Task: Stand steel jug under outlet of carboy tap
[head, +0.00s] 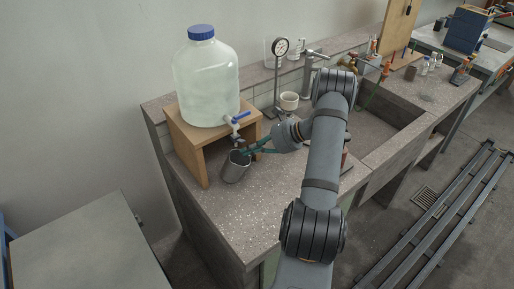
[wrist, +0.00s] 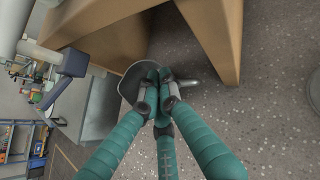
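The steel jug (head: 235,169) is at the front of the wooden stand, just below the carboy tap (head: 236,120). It looks slightly tilted, and I cannot tell whether its base touches the bench. My gripper (head: 247,152) has its teal fingers closed at the jug's upper edge. In the wrist view, the fingertips (wrist: 158,88) meet at the jug (wrist: 131,82) and hide part of it. The tap with its blue lever (wrist: 72,62) shows at the left there. The clear carboy (head: 206,82) with a blue cap stands on the wooden stand (head: 192,145).
A pressure gauge on a stand (head: 280,46) and a white cup (head: 289,101) are behind my gripper. A sink (head: 385,125) lies to the right. The speckled bench top (head: 250,215) is clear in front of the jug, up to its front-left edge.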

